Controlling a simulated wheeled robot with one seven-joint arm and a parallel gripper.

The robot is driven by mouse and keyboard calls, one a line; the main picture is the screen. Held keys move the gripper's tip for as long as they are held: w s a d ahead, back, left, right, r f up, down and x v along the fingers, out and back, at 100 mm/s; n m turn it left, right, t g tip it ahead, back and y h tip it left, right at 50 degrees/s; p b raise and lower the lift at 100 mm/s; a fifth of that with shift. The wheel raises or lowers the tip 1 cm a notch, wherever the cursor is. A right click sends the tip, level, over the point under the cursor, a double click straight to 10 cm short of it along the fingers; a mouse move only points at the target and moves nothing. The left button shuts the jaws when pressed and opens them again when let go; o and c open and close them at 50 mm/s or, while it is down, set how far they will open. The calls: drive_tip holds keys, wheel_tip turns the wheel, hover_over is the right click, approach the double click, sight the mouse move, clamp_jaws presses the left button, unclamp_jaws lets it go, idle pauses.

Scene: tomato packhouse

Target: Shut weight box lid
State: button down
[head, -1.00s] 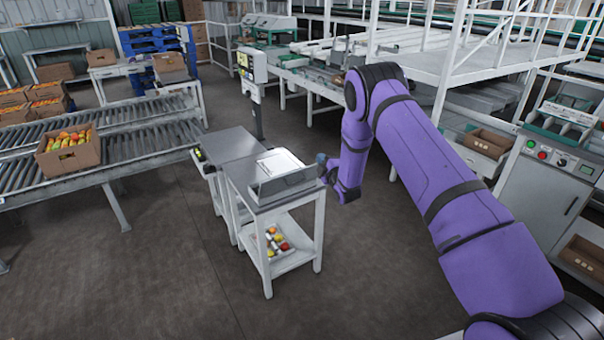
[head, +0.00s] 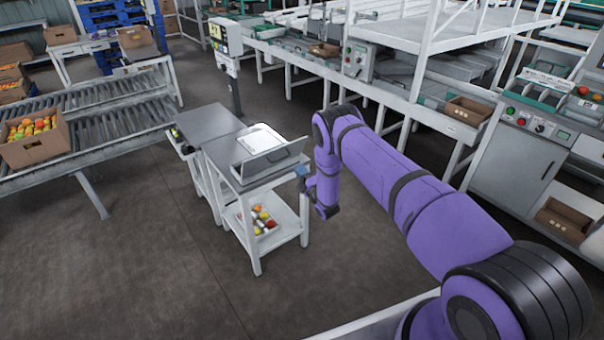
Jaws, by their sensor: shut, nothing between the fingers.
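The weight box (head: 258,138) is a pale, low box on the grey top of a small white-legged table (head: 217,165). A grey panel (head: 272,159), which looks like its lid, stands raised along the box's near side, so the box looks open. My gripper (head: 302,172) is at the end of my purple arm, just right of the table's right edge and a little below the panel's right end. It is small and dark here. It looks apart from the panel, though the exact gap is hard to tell. Its fingers hold nothing that I can see.
A tray of tomatoes (head: 259,219) sits on the table's lower shelf. A post with a control box (head: 226,37) stands behind. A roller conveyor (head: 110,120) with a tomato carton (head: 36,145) is at left. A control cabinet (head: 520,155) is at right. The floor in front is clear.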

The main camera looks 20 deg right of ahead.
sight(283, 147)
drive_tip(key=x, duration=1)
